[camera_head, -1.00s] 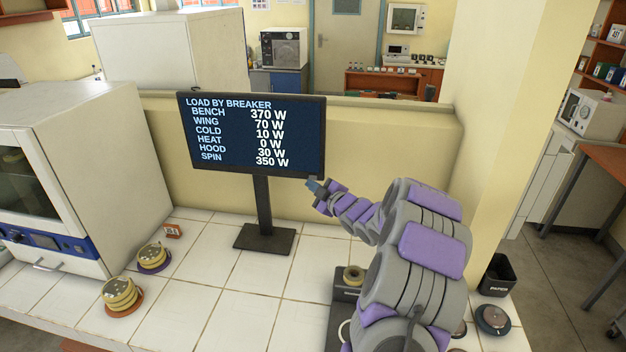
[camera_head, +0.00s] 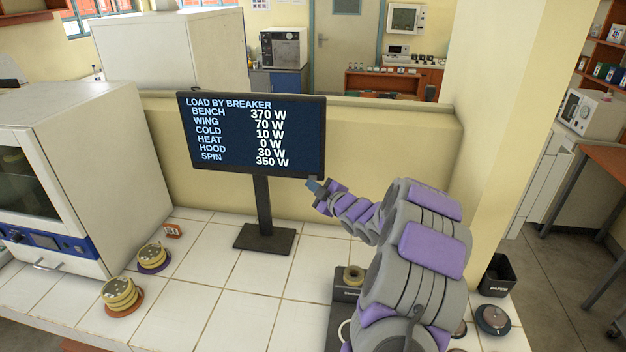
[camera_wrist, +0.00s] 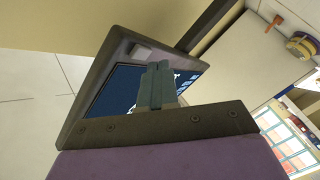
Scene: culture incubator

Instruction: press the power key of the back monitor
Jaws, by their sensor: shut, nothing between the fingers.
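The monitor (camera_head: 232,163) stands on a dark post and base on the tiled bench, its screen lit with a "LOAD BY BREAKER" list. My gripper (camera_head: 313,184) is at its lower right corner, just below the frame. In the wrist view the monitor (camera_wrist: 93,80) appears tilted, and my shut gripper (camera_wrist: 155,84) is in front of it, holding nothing. A small grey raised block (camera_wrist: 139,52), which looks like a key, sits on the bezel close to the fingertips. I cannot tell whether the fingers touch the monitor.
A white incubator (camera_head: 95,150) stands at the left. A low cream wall (camera_head: 390,150) runs behind the monitor. A black bin (camera_head: 498,275) stands at right.

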